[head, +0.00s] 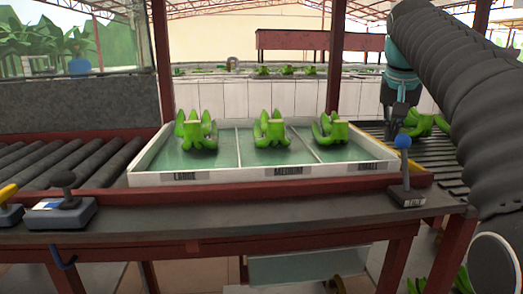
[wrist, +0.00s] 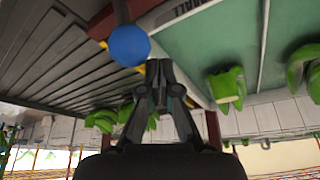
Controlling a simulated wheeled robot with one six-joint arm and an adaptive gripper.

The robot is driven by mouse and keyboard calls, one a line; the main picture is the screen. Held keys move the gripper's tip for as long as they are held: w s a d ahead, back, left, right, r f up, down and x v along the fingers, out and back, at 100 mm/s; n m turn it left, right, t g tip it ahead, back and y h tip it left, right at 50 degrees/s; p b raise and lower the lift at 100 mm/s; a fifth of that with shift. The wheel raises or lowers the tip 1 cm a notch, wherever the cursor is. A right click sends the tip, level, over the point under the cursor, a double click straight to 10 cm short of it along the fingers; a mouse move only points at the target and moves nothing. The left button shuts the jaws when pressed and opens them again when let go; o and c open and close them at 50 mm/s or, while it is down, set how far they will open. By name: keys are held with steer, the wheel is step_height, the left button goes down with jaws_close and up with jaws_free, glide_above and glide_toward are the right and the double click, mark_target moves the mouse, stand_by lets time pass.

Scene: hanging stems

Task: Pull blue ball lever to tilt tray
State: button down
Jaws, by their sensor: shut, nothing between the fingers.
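The blue ball lever (head: 403,141) stands upright on a small grey base at the right front of the bench, beside the tray's right corner. Its ball also shows in the wrist view (wrist: 129,45), just left of my fingertips. The white-rimmed tray (head: 262,179) looks level, with three labelled green compartments. One green banana bunch (head: 196,130) lies in the left compartment, another (head: 270,129) in the middle and another (head: 331,129) in the right. My gripper (head: 394,120) is shut and empty behind the ball; its fingers (wrist: 159,68) are not around it. I cannot tell whether they touch.
Another green bunch (head: 430,123) lies on the dark slatted surface behind my gripper. A dark-knobbed lever box (head: 62,212) and a yellow-handled one (head: 8,195) stand at the bench's left. A roller conveyor (head: 60,160) lies left of the tray. The bench front (head: 270,225) is clear.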

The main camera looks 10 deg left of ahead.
mark_target(406, 169)
steer(key=shift+f, duration=0.1)
stand_by(0.3)
steer(key=shift+s+d+f+b, duration=0.25)
steer(key=shift+s+f+b, duration=0.45)
steer(key=shift+f+b, duration=0.05)
steer(key=shift+s+d+f+b, duration=0.2)
steer(key=shift+s+f+b, duration=0.5)
steer(key=shift+f+b, duration=0.05)
steer(key=shift+s+d+r+b, duration=0.1)
steer(key=shift+s+d+b, duration=0.2)
steer(key=shift+s, duration=0.55)
steer(key=shift+s+d+b, duration=0.2)
steer(key=shift+s+d, duration=0.05)
steer(key=shift+s, duration=0.55)
steer(key=shift+s+d+r+b, duration=0.1)
steer(key=shift+s+d+b, duration=0.2)
steer(key=shift+s, duration=0.55)
steer(key=shift+w+a+r+p, duration=0.1)
steer(key=shift+w+a+p, duration=0.1)
steer(key=shift+w+p, duration=0.5)
step_height(406, 169, up, 5)
steer(key=p, duration=0.5)
steer(key=shift+s, duration=0.1)
step_height(406, 169, up, 5)
steer(key=shift+f, duration=0.15)
